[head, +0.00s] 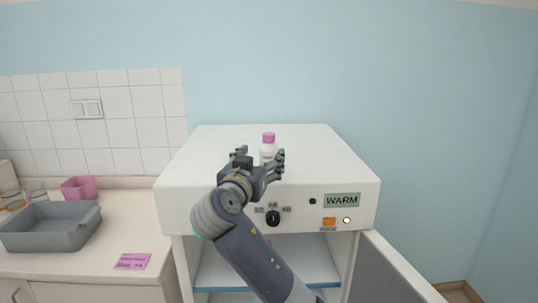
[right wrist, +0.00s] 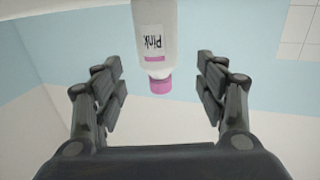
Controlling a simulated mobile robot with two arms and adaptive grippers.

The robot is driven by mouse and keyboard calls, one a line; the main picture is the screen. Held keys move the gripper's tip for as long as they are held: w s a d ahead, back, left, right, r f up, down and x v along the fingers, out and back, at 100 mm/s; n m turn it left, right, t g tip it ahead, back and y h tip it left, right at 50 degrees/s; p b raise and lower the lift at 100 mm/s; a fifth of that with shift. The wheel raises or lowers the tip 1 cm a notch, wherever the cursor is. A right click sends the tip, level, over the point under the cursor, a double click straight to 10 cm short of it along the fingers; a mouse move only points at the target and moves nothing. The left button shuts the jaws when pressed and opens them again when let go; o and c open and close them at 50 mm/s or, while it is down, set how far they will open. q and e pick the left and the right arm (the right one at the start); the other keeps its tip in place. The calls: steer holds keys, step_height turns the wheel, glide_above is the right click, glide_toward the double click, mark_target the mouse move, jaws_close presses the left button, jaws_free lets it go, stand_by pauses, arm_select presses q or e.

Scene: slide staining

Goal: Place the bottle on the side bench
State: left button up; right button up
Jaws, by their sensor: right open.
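The bottle (head: 268,148) is white with a pink cap and stands upright on top of the white warming cabinet (head: 318,150). In the right wrist view the bottle (right wrist: 156,40) appears upside down, with a label reading "Pink", between the two open fingers and apart from both. My right gripper (head: 279,165) is open at the front of the cabinet top, close to the bottle, and hides its lower part. The side bench (head: 80,262) is at the left. My left gripper is not in view.
On the bench are a grey tray (head: 50,237), a pink container (head: 79,189), glass beakers (head: 36,192) and a pink note (head: 132,261). The cabinet door (head: 395,272) hangs open at the lower right. The bench has bare room around the note.

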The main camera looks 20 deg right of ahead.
mark_target(266, 153)
steer(key=shift+x, duration=0.8)
steer(key=shift+w+d+r+p, duration=0.1)
steer(key=shift+w+d+p, duration=0.1)
steer(key=shift+p, duration=0.25)
steer(key=p+x, duration=0.2)
steer(key=x, duration=0.1)
steer(key=shift+w+d+p, duration=0.2)
steer(key=shift+d+p, duration=0.05)
steer(key=shift+p, duration=0.05)
steer(key=shift+w+d, duration=0.25)
steer(key=shift+w, duration=0.1)
steer(key=shift+a+f, duration=0.1)
steer(key=shift+f, duration=0.15)
steer(key=c, duration=1.4)
steer(key=shift+o, duration=0.2)
steer(key=shift+r, duration=0.2)
